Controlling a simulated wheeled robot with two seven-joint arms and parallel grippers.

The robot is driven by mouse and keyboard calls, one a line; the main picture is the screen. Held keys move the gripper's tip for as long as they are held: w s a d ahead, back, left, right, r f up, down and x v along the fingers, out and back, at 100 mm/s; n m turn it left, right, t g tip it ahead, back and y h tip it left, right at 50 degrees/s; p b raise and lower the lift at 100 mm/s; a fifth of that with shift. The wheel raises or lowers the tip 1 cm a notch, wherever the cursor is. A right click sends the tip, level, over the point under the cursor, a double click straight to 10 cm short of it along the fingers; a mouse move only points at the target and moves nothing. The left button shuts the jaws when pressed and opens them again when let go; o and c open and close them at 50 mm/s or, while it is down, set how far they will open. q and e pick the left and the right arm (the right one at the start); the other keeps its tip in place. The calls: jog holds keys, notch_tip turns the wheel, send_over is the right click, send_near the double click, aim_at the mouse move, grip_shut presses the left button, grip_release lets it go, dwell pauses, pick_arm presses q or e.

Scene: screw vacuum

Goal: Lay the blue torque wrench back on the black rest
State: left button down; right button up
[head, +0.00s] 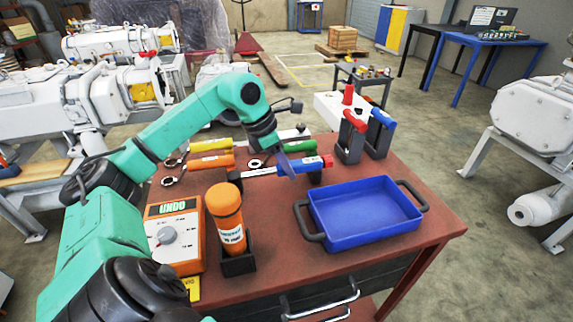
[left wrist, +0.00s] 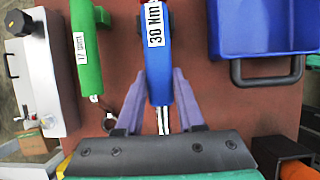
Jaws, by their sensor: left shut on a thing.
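The blue torque wrench (head: 300,165) has a red end and a white label, which reads "30 Nm" in the left wrist view (left wrist: 157,60). It lies level across the middle of the red-brown table top. My left gripper (head: 284,162) comes down from above and is shut on the wrench's blue handle; the fingers show on both sides of it in the left wrist view (left wrist: 160,100). A black rest (head: 315,178) shows below the red end of the handle. I cannot tell whether the wrench touches it. My right gripper is not in view.
A green wrench (head: 300,146) lies just behind, and orange (head: 211,161) and yellow (head: 211,145) ones lie to the left. A blue tray (head: 365,208) stands front right. An orange bottle (head: 226,215) and an orange "UNDO" box (head: 174,240) stand front left.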

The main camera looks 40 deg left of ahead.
pick_arm(q)
jog(key=shift+f, duration=0.15)
grip_release()
dwell(0.4)
dwell(0.4)
jog(key=shift+r+p, duration=0.85)
jog(key=shift+r, duration=0.15)
jog(key=shift+r, duration=0.1)
jog(key=shift+r+p, duration=3.45)
